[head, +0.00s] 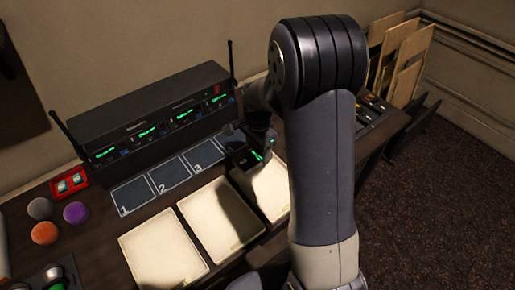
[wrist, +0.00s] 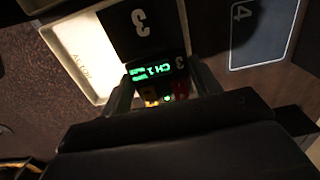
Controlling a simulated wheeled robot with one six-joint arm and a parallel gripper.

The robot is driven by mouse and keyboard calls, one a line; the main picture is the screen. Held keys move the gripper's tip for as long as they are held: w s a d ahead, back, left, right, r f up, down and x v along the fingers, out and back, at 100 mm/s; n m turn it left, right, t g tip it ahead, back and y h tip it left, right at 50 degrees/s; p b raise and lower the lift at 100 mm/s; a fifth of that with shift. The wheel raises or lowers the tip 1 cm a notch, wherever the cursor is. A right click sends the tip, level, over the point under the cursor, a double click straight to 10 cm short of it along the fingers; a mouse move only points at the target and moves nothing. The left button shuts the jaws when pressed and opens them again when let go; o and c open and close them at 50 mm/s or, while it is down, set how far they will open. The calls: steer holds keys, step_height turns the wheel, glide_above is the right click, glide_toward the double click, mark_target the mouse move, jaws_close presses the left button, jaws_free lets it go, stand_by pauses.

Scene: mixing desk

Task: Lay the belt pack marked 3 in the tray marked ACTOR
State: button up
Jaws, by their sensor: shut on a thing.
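The black belt pack marked 3 (wrist: 140,28) is held in my gripper (wrist: 158,92) in the wrist view, with a finger on each side of it. Its end shows a lit green display reading CH 1, a small 3 and coloured parts. The pale tray marked ACTOR (wrist: 82,62) lies beyond the pack and is partly covered by it. In the head view my gripper (head: 249,158) and the dark pack (head: 243,178) are at the back edge of the rightmost pale tray (head: 270,190), its label too small to read. The gap between pack and tray is unclear.
Two other pale trays (head: 163,250) (head: 221,218) lie to the left. Numbered pads (head: 132,195) run behind them; pad 4 (wrist: 262,32) shows empty in the wrist view. A black receiver rack (head: 150,118) with antennas stands behind. Coloured balls (head: 76,212) sit at left.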

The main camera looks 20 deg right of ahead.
steer(key=shift+a+f, duration=0.1)
steer(key=shift+f, duration=0.05)
steer(key=shift+f+b, duration=2.45)
steer(key=shift+f, duration=0.75)
steer(key=shift+f+b, duration=0.5)
steer(key=shift+f, duration=0.05)
steer(key=o, duration=1.1)
steer(key=shift+o, duration=0.7)
steer(key=shift+o, duration=1.1)
steer(key=shift+r, duration=0.1)
